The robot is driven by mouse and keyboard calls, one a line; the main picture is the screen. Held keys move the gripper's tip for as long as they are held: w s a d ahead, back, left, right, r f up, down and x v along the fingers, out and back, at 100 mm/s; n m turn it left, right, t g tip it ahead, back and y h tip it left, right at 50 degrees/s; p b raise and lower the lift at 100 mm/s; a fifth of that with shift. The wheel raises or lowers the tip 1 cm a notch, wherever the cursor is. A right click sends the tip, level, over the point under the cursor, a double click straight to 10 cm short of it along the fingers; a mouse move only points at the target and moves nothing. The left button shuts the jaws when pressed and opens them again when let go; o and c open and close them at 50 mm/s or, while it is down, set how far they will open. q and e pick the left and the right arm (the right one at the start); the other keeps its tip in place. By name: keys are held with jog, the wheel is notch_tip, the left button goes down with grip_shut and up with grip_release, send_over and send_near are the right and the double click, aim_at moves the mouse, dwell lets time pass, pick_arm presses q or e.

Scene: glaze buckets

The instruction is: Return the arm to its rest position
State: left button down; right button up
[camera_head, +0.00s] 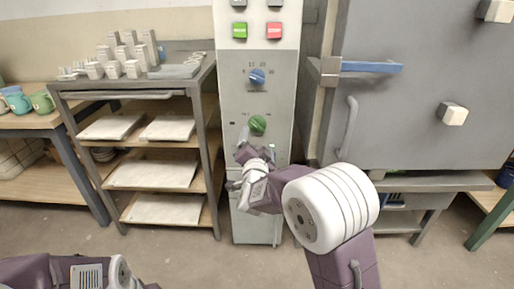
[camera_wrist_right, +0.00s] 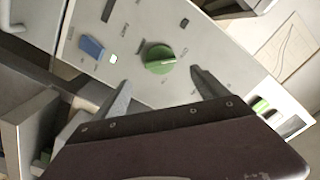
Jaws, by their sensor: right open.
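My right arm reaches up from the bottom right in the head view, and its gripper (camera_head: 256,139) is in front of the grey control panel (camera_head: 232,93). In the right wrist view the two fingers of this gripper (camera_wrist_right: 160,91) are spread apart with nothing between them. The green knob (camera_wrist_right: 160,58) on the panel lies ahead of the fingertips, apart from them. It also shows in the head view (camera_head: 258,123). Of my left arm only a part shows at the bottom left of the head view; its gripper fingers are not visible.
A blue knob (camera_head: 257,76) sits above the green one, with green (camera_head: 239,30) and red (camera_head: 274,30) buttons higher up. A grey kiln door (camera_head: 425,100) with a blue-handled latch (camera_head: 372,67) is at the right. A rack (camera_head: 130,90) with several pale slabs stands left.

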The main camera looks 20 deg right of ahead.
jog(key=s+d+r+p, duration=0.1)
jog(key=s+d+r, duration=0.15)
jog(key=d, duration=0.25)
jog(key=s+a+f+n+g+y, duration=0.25)
jog(key=s+f+n+g, duration=0.45)
jog(key=s+f, duration=0.6)
jog(key=s+a+f+n+g+y, duration=0.2)
jog(key=s+f+n+g+y, duration=0.15)
jog(key=s+f+g, duration=0.7)
jog(key=s+r+p, duration=0.3)
jog(key=r+p, duration=1.5)
jog(key=p, duration=0.1)
jog(key=s+r+n+t+p, duration=0.1)
jog(key=s+r+p, duration=0.2)
jog(key=r+p, duration=1.5)
jog(key=shift+r+h+p, duration=0.15)
jog(key=shift+h+p, duration=0.25)
jog(key=shift+p, duration=0.25)
